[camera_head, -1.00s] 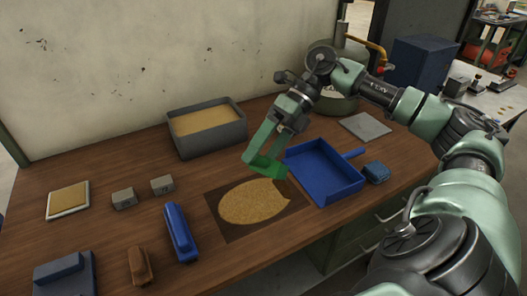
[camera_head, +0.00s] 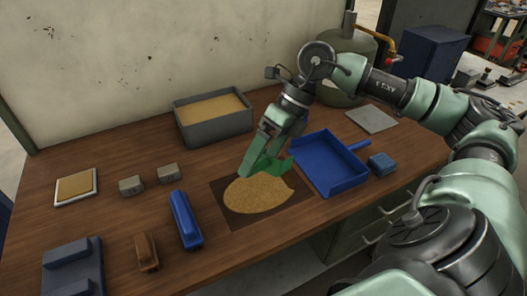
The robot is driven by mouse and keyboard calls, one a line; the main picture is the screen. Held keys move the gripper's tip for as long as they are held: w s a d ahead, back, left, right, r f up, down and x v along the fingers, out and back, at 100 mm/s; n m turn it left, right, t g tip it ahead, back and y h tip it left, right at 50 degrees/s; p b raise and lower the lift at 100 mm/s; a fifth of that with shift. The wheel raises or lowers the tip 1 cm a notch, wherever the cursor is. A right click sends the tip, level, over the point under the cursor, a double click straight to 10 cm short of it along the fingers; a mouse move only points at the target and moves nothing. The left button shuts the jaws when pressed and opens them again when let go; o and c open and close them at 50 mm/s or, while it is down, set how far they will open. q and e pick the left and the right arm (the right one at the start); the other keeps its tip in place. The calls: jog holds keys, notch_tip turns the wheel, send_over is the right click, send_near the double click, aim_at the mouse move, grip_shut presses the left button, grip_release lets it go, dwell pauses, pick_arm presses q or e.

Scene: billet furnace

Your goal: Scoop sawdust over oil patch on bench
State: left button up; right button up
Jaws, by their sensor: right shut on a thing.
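My right gripper (camera_head: 260,155) is shut on a green scoop (camera_head: 278,168). It holds the scoop at the far edge of the sawdust, tilted; whether the scoop touches the bench and whether anything is in it I cannot tell. A tan layer of sawdust (camera_head: 255,195) lies in a rounded shape on a dark brown square patch (camera_head: 298,208) on the bench. Dark corners of the patch show around it. A grey bin (camera_head: 215,131) filled with sawdust (camera_head: 209,108) stands behind, left of the gripper. My left gripper is not in view.
A blue dustpan (camera_head: 333,184) lies right of the patch, with a blue block (camera_head: 382,164) beside it. A blue brush-like tool (camera_head: 185,220) lies to the left. Two small grey blocks (camera_head: 131,186) and a brown brush (camera_head: 147,251) are further left. A wall bounds the back.

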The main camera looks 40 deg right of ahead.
aim_at(256, 168)
jog(key=shift+s+a+f+n+t+h+p, duration=0.15)
jog(key=shift+s+a+f+t+h+p, duration=0.15)
jog(key=shift+a+h, duration=0.3)
jog(key=shift+s+a+f+n+t+h+p, duration=0.15)
jog(key=shift+a+f+h, duration=0.25)
jog(key=shift+h, duration=0.3)
jog(key=shift+a+f+t+h, duration=0.25)
jog(key=shift+a+h, duration=0.25)
jog(key=shift+h, duration=0.3)
